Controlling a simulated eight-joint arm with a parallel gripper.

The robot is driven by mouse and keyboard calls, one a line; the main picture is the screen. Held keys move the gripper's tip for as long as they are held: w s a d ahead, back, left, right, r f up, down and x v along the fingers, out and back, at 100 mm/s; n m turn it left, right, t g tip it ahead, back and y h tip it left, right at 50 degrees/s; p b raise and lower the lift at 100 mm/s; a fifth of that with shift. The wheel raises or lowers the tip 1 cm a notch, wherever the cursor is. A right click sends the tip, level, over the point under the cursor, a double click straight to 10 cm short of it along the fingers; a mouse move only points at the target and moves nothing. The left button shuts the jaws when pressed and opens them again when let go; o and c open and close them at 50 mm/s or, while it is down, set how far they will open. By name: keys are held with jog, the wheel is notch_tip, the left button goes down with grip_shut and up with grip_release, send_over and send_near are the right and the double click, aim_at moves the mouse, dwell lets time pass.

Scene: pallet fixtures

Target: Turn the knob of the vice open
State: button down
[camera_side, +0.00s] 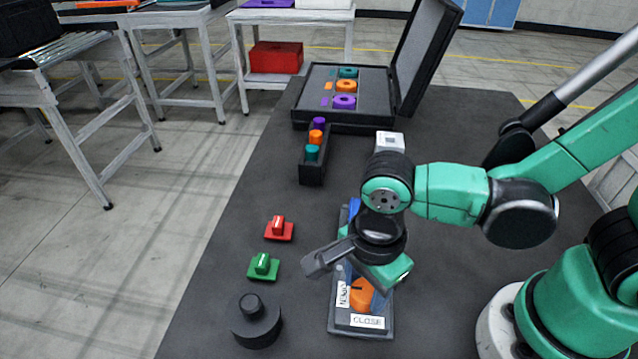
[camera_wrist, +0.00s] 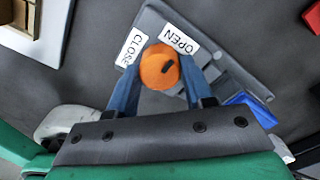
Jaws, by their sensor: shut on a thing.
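The vice is a grey plate with white OPEN and CLOSE labels, and its base (camera_side: 345,318) lies on the dark table below my arm. Its orange round knob (camera_wrist: 160,67) has a dark slot mark, which points between the two labels in the wrist view. My gripper (camera_wrist: 158,78) has blue fingers shut on the knob, one on each side. In the side view the knob (camera_side: 361,293) shows just below my gripper, partly hidden by it. A blue part of the vice (camera_wrist: 247,108) shows at its other end.
Red (camera_side: 278,229) and green (camera_side: 263,266) blocks and a black round piece (camera_side: 256,320) stand left of the vice. A narrow holder (camera_side: 312,170) with coloured pegs and an open case (camera_side: 345,95) with coloured rings stand farther back. Table between them is clear.

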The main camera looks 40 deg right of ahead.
aim_at(366, 288)
jog(key=shift+c, duration=1.7)
grip_release()
jog(key=shift+r, duration=2.85)
jog(key=w+d+r+n+t, duration=0.2)
jog(key=d+n, duration=0.4)
jog(key=n, duration=0.3)
jog(key=w+d+r+n+t, duration=0.2)
jog(key=w+d+n+t, duration=0.3)
jog(key=d+n, duration=0.2)
jog(key=shift+w+r+n, duration=0.15)
jog(key=shift+w+n, duration=0.2)
jog(key=shift+n, duration=0.65)
